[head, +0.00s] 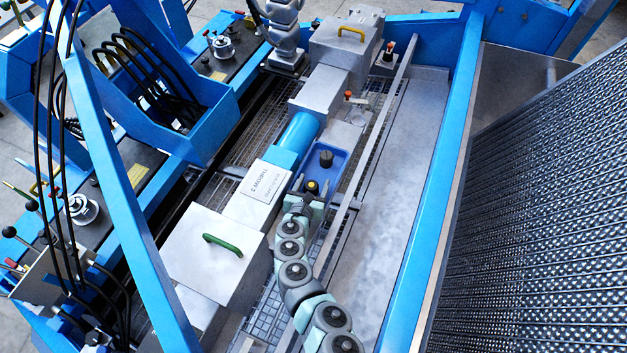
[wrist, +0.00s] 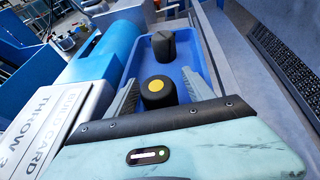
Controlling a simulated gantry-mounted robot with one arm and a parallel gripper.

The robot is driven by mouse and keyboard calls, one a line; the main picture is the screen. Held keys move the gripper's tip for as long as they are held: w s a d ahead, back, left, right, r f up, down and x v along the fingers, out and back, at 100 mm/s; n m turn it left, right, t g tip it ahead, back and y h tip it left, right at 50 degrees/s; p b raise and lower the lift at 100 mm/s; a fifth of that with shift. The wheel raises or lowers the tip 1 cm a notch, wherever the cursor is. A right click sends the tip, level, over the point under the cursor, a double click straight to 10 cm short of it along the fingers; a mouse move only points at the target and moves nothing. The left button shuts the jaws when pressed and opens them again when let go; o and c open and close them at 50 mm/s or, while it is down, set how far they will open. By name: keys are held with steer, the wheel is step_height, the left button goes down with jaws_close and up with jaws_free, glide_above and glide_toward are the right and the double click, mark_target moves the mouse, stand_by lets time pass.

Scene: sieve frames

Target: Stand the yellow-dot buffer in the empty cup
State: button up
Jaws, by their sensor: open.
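The yellow-dot buffer (wrist: 158,93) is a short black cylinder with a yellow dot on top. It stands in the near end of a blue tray (wrist: 195,57). In the head view the buffer (head: 312,187) shows at the tip of my arm. My gripper (wrist: 160,88) is open, with one grey finger on each side of the buffer; I cannot tell whether either touches it.
A second black buffer (wrist: 164,45) stands farther back in the tray, also visible in the head view (head: 326,158). A white card (head: 262,180) and a blue cylinder (head: 299,132) lie left of the tray. A long rail (head: 367,134) runs along the right. The grey plate beyond it is clear.

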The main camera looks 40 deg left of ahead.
steer(key=p+v, duration=0.1)
steer(key=v, duration=0.7)
steer(key=shift+s+r, duration=0.2)
steer(key=shift+s, duration=0.05)
steer(key=shift+o, duration=0.5)
steer(key=shift+s+d+r, duration=0.15)
steer(key=shift+s+d, duration=0.1)
steer(key=shift+s, duration=0.15)
